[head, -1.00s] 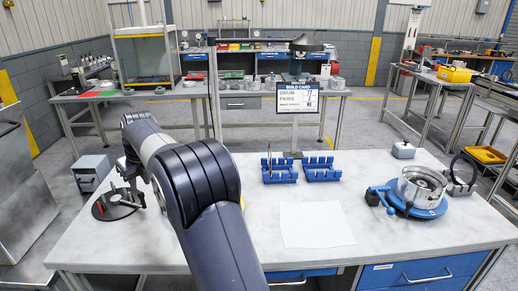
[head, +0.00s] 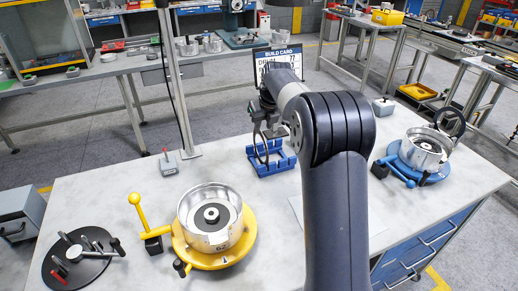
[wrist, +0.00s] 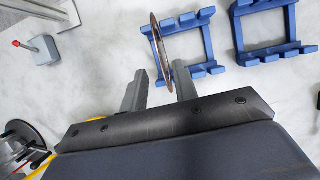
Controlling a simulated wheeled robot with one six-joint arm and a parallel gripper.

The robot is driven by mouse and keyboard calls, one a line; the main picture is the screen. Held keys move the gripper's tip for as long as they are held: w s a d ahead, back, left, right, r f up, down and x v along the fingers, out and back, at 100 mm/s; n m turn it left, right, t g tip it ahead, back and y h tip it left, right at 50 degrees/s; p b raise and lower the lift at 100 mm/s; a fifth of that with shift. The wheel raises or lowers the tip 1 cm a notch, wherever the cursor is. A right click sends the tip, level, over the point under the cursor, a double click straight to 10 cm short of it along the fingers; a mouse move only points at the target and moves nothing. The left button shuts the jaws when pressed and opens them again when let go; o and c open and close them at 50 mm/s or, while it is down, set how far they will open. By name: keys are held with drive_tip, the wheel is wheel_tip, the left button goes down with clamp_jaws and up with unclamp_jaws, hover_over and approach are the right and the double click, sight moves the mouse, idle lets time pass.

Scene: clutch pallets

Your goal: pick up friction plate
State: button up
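The friction plate (wrist: 161,46) is a thin, brownish ring seen nearly edge-on in the wrist view. It stands upright in a blue slotted rack (wrist: 205,47). My gripper (wrist: 160,72) is open, with its two grey fingers apart and the lower end of the plate showing between them. Gaps show between the plate and the fingers, so it is not clasped. In the head view my gripper (head: 268,128) is over the blue rack (head: 270,168), and the ring shows partly below it. My arm hides the second rack there.
A second blue rack (wrist: 272,36) stands beside the first, seemingly empty. A yellow fixture (head: 238,247) with a metal drum (head: 210,202) is front left. A blue fixture with another drum (head: 425,148) is right. A small grey box with a red knob (head: 168,165) stands behind.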

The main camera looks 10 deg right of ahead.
drive_tip(key=shift+w+p+x, duration=0.15)
drive_tip(key=shift+p+x, duration=0.25)
drive_tip(key=shift+x, duration=1.5)
drive_tip(key=shift+w+p+x, duration=0.2)
drive_tip(key=shift+p+x, duration=0.2)
drive_tip(key=shift+x, duration=1.45)
drive_tip(key=shift+r, duration=0.1)
clamp_jaws()
